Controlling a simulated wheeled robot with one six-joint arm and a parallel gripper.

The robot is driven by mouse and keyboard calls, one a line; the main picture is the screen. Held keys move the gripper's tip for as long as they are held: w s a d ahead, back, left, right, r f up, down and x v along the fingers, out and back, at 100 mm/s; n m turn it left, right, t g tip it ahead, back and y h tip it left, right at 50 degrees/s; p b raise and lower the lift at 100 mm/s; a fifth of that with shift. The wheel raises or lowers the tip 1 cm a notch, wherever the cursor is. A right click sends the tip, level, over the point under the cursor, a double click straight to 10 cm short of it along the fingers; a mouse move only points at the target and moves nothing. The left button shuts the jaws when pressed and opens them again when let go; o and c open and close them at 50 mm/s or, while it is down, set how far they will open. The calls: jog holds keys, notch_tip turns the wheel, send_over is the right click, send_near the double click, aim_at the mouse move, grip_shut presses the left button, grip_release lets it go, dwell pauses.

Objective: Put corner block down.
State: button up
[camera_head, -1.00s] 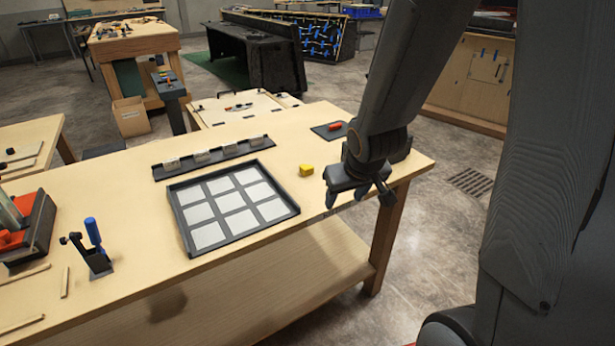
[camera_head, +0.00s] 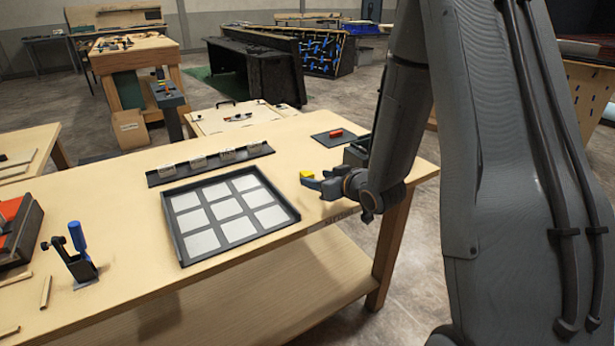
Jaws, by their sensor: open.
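A small yellow block (camera_head: 307,174) lies on the wooden workbench (camera_head: 120,240), right of the dark tray and apart from it. Which block the task calls the corner block cannot be told. My gripper (camera_head: 312,183) is low over the bench and points left, its fingers open just beside the yellow block. Whether a finger touches the block cannot be told. The dark-framed tray (camera_head: 178,243) holds several pale square tiles in a grid. No block is seen between my fingers.
A dark rack (camera_head: 155,181) with several small pale blocks stands behind the tray. A blue-handled tool stand (camera_head: 82,265) is at the left. The bench front is mostly clear.

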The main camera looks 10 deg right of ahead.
aim_at(310, 175)
jog(key=x, duration=0.4)
jog(key=shift+w+d+p, duration=0.1)
jog(key=shift+w+p, duration=0.15)
jog(key=shift+p, duration=0.15)
jog(key=c, duration=1.2)
